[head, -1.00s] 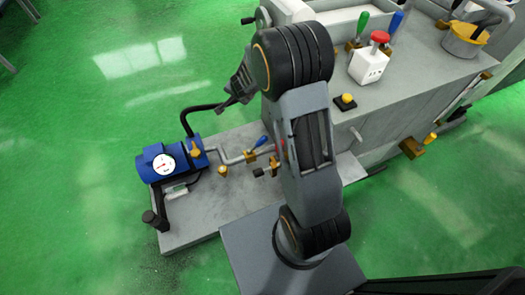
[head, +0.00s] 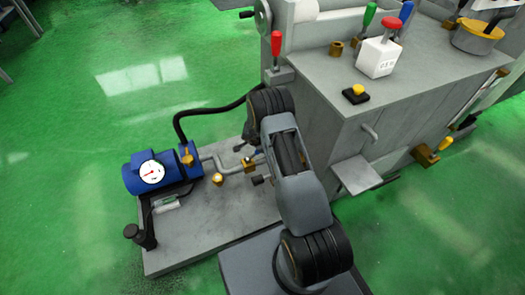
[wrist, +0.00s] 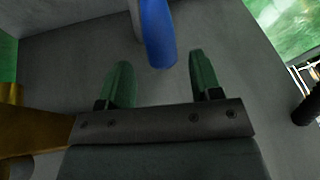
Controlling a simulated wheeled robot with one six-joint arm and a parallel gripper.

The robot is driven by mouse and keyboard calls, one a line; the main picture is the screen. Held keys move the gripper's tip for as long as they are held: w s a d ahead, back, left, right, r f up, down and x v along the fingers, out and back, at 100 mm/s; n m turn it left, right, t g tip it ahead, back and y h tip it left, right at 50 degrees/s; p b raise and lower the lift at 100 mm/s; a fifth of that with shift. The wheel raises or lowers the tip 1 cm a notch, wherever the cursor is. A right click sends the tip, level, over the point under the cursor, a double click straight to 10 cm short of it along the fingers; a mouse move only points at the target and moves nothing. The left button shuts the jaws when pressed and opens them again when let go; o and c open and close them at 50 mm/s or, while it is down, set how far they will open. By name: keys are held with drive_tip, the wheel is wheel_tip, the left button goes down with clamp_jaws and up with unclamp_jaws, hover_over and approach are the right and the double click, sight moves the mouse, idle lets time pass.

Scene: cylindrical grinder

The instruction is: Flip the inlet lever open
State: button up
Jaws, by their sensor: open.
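The inlet lever appears to be the blue-handled lever on the pipe of the pump unit. In the wrist view its blue handle (wrist: 157,30) comes down from the top edge, between and just beyond my two green fingertips. My gripper (wrist: 159,60) is open, with the fingers on either side of the handle's line and a visible gap to each. I cannot tell whether the handle tip is at finger depth. My arm covers most of the gripper in the head view.
A blue pump (head: 152,174) with a gauge sits left on the grey base plate (head: 190,235), joined by a bent pipe (head: 228,168). A black hose (head: 205,112) arches behind. The grinder body (head: 345,100), with a red-handled lever (head: 276,45), rises right. Green floor is free at left.

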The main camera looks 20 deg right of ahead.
sight(257, 153)
drive_tip(key=shift+b+x, duration=0.95)
drive_tip(key=shift+x, duration=1.65)
drive_tip(key=shift+c, duration=0.2)
clamp_jaws()
